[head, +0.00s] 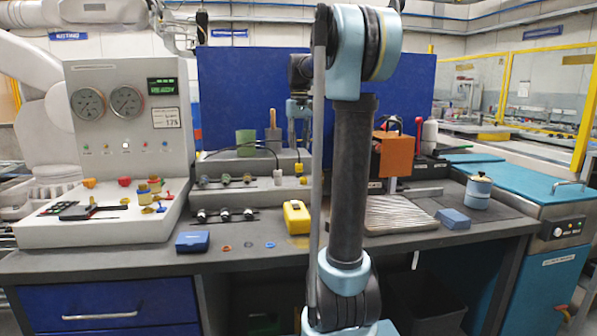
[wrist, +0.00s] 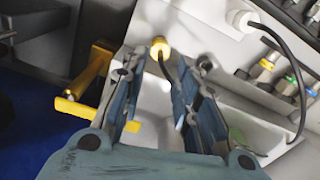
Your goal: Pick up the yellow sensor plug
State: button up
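The yellow sensor plug (wrist: 158,48) shows in the wrist view as a small round yellow end with a dark cable. It lies just beyond my fingertips, roughly in line with the gap between them. It also shows in the head view, standing small and yellow (head: 298,168) on the grey raised block. My gripper (wrist: 160,66) is open, with nothing visible between its fingers. In the head view my gripper (head: 298,143) points down above the plug, partly beside my arm column. Contact with the plug cannot be made out.
A white plug (wrist: 240,20) with a black cable sits to the right in the wrist view, near several valve fittings (wrist: 268,65). A yellow bar-shaped handle (wrist: 88,82) is close to the left finger. In the head view, a yellow meter (head: 297,217) lies in front of the block.

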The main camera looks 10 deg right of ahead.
aim_at(299, 163)
jog(key=shift+f, duration=4.2)
jog(key=shift+c, duration=0.3)
grip_shut()
